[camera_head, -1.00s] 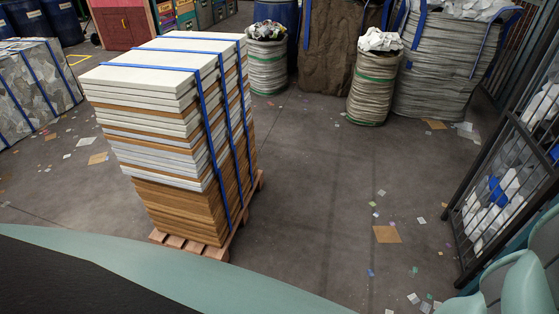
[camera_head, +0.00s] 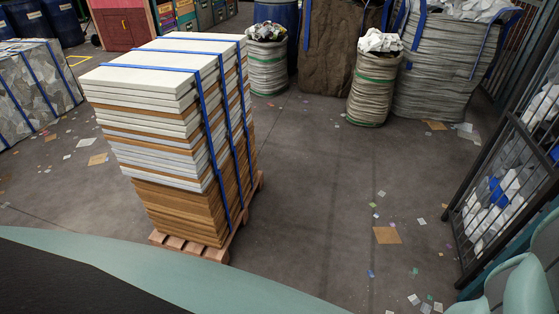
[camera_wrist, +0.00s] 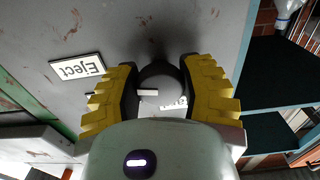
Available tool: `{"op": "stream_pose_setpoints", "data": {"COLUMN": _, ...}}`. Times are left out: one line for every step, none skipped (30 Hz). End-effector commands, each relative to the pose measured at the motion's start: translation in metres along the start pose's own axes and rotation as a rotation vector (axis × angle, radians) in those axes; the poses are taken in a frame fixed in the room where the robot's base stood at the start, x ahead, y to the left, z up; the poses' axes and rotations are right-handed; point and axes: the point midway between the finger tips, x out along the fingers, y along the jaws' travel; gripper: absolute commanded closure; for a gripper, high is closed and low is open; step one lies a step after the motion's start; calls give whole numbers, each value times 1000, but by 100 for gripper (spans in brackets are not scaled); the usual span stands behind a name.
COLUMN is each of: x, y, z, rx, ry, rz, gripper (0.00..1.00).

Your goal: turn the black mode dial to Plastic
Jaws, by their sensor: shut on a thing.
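The black mode dial (camera_wrist: 160,82) is on a grey panel in the wrist view, with a white pointer mark on its face. My gripper (camera_wrist: 160,88) has one yellow-and-black finger on each side of the dial and is shut on it. An Eject label (camera_wrist: 77,69) is on the panel to the left and appears upside down. Another white label (camera_wrist: 174,103) shows in part beside the dial, mostly covered by the dial and my gripper, and its word cannot be read. The dial is not in the head view.
In the head view a strapped stack of boards (camera_head: 180,130) stands on a wooden pallet (camera_head: 215,252). Filled sacks (camera_head: 372,88) stand behind it. A metal cage (camera_head: 500,185) is at the right. The floor between has scattered scraps. In the wrist view a bottle (camera_wrist: 288,12) shows at the upper right.

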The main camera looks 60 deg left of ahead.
Motion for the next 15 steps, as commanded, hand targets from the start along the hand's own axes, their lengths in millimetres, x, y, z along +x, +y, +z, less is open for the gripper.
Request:
{"op": "stream_pose_setpoints", "data": {"x": 0, "y": 0, "z": 0, "rx": 0, "ry": 0, "rz": 0, "gripper": 76}}
{"op": "stream_pose_setpoints", "data": {"x": 0, "y": 0, "z": 0, "rx": 0, "ry": 0, "rz": 0, "gripper": 79}}
{"op": "stream_pose_setpoints", "data": {"x": 0, "y": 0, "z": 0, "rx": 0, "ry": 0, "rz": 0, "gripper": 83}}
{"op": "stream_pose_setpoints", "data": {"x": 0, "y": 0, "z": 0, "rx": 0, "ry": 0, "rz": 0, "gripper": 86}}
{"op": "stream_pose_setpoints", "data": {"x": 0, "y": 0, "z": 0, "rx": 0, "ry": 0, "rz": 0, "gripper": 89}}
{"op": "stream_pose_setpoints", "data": {"x": 0, "y": 0, "z": 0, "rx": 0, "ry": 0, "rz": 0, "gripper": 93}}
{"op": "stream_pose_setpoints", "data": {"x": 0, "y": 0, "z": 0, "rx": 0, "ry": 0, "rz": 0, "gripper": 95}}
{"op": "stream_pose_setpoints", "data": {"x": 0, "y": 0, "z": 0, "rx": 0, "ry": 0, "rz": 0, "gripper": 95}}
{"op": "stream_pose_setpoints", "data": {"x": 0, "y": 0, "z": 0, "rx": -1, "ry": 0, "rz": 0, "gripper": 95}}
{"op": "stream_pose_setpoints", "data": {"x": 0, "y": 0, "z": 0, "rx": -2, "ry": 1, "rz": -1, "gripper": 95}}
{"op": "stream_pose_setpoints", "data": {"x": 0, "y": 0, "z": 1, "rx": -4, "ry": 1, "rz": -1, "gripper": 95}}
{"op": "stream_pose_setpoints", "data": {"x": 0, "y": 0, "z": 1, "rx": -7, "ry": 0, "rz": -1, "gripper": 95}}
{"op": "stream_pose_setpoints", "data": {"x": 0, "y": -1, "z": 1, "rx": -11, "ry": 1, "rz": -2, "gripper": 95}}
{"op": "stream_pose_setpoints", "data": {"x": 0, "y": -1, "z": 2, "rx": -16, "ry": 1, "rz": -2, "gripper": 95}}
{"op": "stream_pose_setpoints", "data": {"x": 0, "y": -2, "z": 2, "rx": -23, "ry": 1, "rz": -4, "gripper": 95}}
